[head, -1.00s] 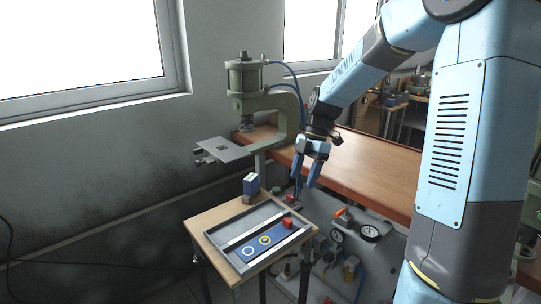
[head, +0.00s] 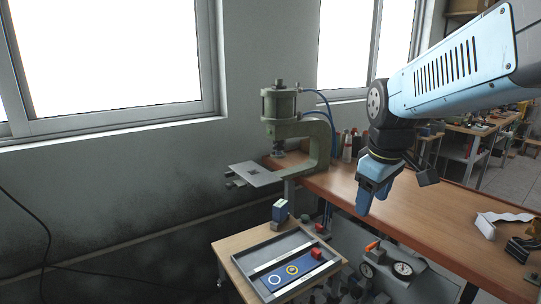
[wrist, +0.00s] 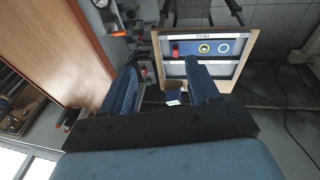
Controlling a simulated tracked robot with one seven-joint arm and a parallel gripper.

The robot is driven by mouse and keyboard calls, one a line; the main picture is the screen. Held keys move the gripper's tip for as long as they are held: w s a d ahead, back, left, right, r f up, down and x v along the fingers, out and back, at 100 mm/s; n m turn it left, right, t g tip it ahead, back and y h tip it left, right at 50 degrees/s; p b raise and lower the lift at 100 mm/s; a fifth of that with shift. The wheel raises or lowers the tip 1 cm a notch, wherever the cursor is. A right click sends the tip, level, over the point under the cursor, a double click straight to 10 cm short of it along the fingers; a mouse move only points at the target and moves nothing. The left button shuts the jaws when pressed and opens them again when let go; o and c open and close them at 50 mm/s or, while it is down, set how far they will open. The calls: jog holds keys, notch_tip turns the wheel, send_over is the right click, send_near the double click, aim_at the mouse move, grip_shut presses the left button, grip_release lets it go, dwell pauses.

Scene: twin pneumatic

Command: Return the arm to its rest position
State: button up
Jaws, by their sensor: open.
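My blue arm (head: 450,85) reaches in from the upper right in the head view, bent down at the wrist. My gripper (head: 368,205) hangs above the wooden workbench, pointing down, apart from everything. In the wrist view my gripper (wrist: 165,95) has its two blue fingers spread wide with nothing held between them. Beyond the fingers, the wrist view shows the grey tray (wrist: 236,68) on its small table, well below.
A green pneumatic press (head: 283,105) stands at the left end of the workbench (head: 440,225). The small tray (head: 245,262) holds a red block (head: 317,254) and ring markers. Gauges (head: 403,268) sit below the bench.

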jog(key=s+d+r+m+t, duration=0.2)
jog(key=s+m, duration=0.5)
jog(key=s, duration=0.1)
jog(key=shift+d+t, duration=0.2)
jog(key=shift+t, duration=0.1)
dwell(1.6)
